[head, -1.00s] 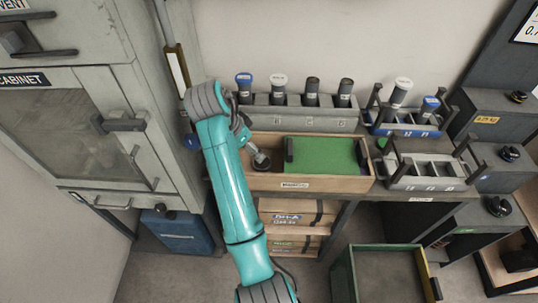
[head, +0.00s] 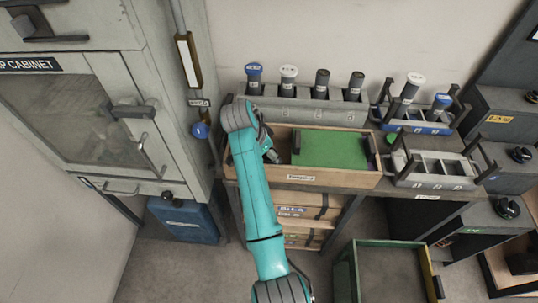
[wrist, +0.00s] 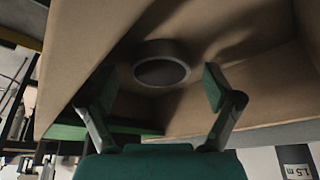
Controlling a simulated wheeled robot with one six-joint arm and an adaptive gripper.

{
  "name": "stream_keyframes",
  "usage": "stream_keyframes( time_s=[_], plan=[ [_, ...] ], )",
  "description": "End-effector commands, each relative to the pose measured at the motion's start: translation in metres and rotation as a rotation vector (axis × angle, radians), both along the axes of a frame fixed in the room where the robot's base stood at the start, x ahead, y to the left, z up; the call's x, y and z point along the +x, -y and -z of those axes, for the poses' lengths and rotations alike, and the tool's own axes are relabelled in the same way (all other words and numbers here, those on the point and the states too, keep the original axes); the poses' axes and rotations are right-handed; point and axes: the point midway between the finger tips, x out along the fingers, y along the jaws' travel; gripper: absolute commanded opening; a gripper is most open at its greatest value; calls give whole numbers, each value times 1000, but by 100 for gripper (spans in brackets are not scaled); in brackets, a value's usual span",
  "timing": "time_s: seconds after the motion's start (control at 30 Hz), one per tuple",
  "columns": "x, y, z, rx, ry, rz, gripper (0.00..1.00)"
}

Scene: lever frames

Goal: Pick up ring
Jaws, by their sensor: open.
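A dark grey ring (wrist: 162,66), round with a dark centre, lies on the brown floor of the wooden box in the wrist view. My gripper (wrist: 160,88) is open, with one finger to each side of the ring in the picture. Nothing is between the fingertips, and the ring appears apart from both. In the head view my gripper (head: 271,153) is over the left part of the wooden box (head: 345,181). The ring is not clearly seen there, as my arm hides that part of the box.
A green panel (head: 330,148) fills the right part of the box. Behind it stands a grey rack (head: 300,115) with several capped tubes. A rack with grey compartments (head: 435,179) is to the right. A cabinet (head: 85,110) stands close on the left.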

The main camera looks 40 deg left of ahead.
Motion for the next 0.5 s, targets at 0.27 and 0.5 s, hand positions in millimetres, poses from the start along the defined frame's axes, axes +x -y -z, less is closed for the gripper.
stream_keyframes(
  time_s=[0.27, 0.5],
  plan=[
    [0, 0, 0, 0, 0, 0, 75],
    [0, 0, 0, 0, 0, 0, 18]
  ],
)
